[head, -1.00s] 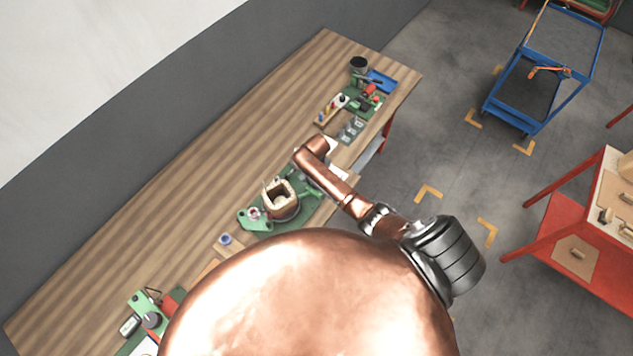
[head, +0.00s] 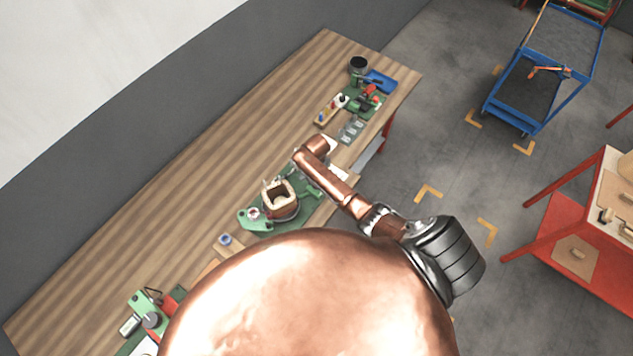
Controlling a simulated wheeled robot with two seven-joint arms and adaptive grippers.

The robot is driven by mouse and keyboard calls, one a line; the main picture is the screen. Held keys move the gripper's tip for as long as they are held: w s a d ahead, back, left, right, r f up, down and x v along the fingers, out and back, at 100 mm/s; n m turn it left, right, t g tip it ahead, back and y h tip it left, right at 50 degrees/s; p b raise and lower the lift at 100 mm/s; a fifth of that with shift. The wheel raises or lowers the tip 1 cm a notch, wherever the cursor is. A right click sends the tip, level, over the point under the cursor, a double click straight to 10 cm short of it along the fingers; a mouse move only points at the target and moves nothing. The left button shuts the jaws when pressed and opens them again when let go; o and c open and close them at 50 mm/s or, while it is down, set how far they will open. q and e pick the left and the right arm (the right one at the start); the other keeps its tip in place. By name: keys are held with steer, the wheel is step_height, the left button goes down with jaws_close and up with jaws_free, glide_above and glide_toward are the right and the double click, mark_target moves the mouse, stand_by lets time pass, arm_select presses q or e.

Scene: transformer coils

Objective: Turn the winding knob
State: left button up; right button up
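A green winding fixture (head: 258,224) sits on the wooden bench in the head view, with a copper-coloured coil (head: 282,200) on a square former standing on it. A small red-and-white round part (head: 254,213) is at its left end; I cannot tell whether this is the winding knob. A copper-coloured arm of mine reaches in from the lower right and ends close to the fixture's upper right end, covering part of it. Neither gripper can be made out. A large copper-coloured part of my body hides the bench's near side.
The wooden bench (head: 190,170) holds a green device (head: 145,308) at lower left, a small blue-rimmed roll (head: 225,239), and a blue tray (head: 381,80) with tools at the far end. A blue cart (head: 520,112) and red table (head: 560,228) stand right.

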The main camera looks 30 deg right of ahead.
stand_by(0.5)
steer(key=o, duration=1.1)
steer(key=shift+r, duration=0.1)
step_height(320, 180, up, 12)
steer(key=shift+f, duration=0.1)
